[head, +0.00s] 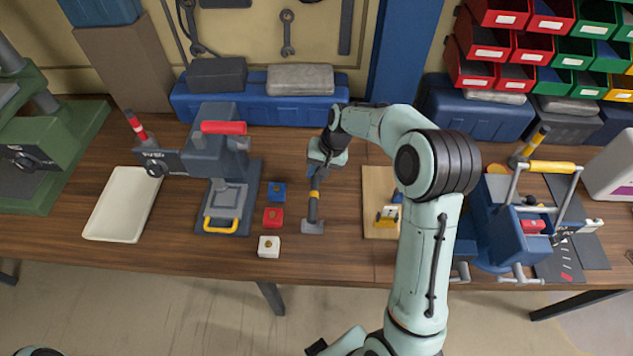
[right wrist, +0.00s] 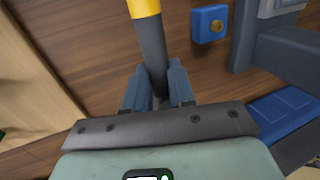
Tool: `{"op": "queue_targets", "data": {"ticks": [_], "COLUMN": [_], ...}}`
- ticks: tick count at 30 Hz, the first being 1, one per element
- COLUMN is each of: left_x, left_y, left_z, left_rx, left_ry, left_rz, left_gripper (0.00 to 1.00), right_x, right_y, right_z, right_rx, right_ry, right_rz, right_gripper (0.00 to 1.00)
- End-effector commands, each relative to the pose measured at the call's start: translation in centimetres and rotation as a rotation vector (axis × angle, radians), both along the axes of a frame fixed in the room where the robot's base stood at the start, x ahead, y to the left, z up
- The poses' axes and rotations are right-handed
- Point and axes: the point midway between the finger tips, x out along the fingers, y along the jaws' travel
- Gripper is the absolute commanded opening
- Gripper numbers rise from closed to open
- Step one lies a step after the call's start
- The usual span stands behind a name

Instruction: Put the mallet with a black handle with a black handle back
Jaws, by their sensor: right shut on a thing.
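The mallet (head: 313,212) has a dark handle with a yellow band and a grey head that points toward the table's front edge in the head view. My right gripper (head: 317,170) is shut on the handle's end. In the right wrist view the fingers of this gripper (right wrist: 159,85) close around the dark handle (right wrist: 151,48), just below the yellow band. The mallet's head is out of that view. I cannot tell whether the mallet touches the table or hangs just above it. My left gripper is not in view.
Blue, red and white socket boxes (head: 273,218) stand in a column left of the mallet. A grey press (head: 217,150) and a white tray (head: 120,205) are farther left. A wooden board (head: 377,185) and a blue vise-like device (head: 510,235) are on the right.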

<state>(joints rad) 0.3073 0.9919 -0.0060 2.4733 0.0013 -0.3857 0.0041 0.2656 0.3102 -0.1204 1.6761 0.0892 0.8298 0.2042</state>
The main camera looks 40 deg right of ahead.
Motion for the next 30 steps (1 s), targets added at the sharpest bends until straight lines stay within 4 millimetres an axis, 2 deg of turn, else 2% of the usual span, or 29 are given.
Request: {"op": "queue_targets", "data": {"ticks": [5, 13, 25, 26, 27, 28, 30], "left_x": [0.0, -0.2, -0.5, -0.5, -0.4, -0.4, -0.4], "left_y": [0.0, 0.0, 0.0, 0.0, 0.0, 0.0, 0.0], "left_z": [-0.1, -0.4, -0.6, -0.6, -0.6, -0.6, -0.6], "left_rx": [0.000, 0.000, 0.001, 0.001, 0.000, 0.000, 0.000], "left_ry": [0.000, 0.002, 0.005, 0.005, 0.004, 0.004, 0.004], "left_rz": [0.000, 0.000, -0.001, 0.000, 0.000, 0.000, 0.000], "left_gripper": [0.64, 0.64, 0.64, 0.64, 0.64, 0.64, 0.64], "right_x": [0.1, 0.0, 0.1, 0.0, 0.0, 0.0, 0.0], "right_y": [0.0, 0.1, 0.0, 0.1, 0.1, 0.0, 0.0], "right_z": [-0.9, -4.6, -5.2, -5.3, -5.2, -5.2, -5.2], "right_rx": [0.000, 0.002, 0.000, 0.001, 0.001, 0.001, 0.001], "right_ry": [-0.003, -0.001, -0.003, -0.001, -0.001, -0.001, -0.001], "right_rz": [-0.001, 0.000, 0.000, 0.001, 0.001, 0.001, 0.001], "right_gripper": [0.00, 0.00, 0.00, 0.27, 0.40, 0.49, 0.49]}}
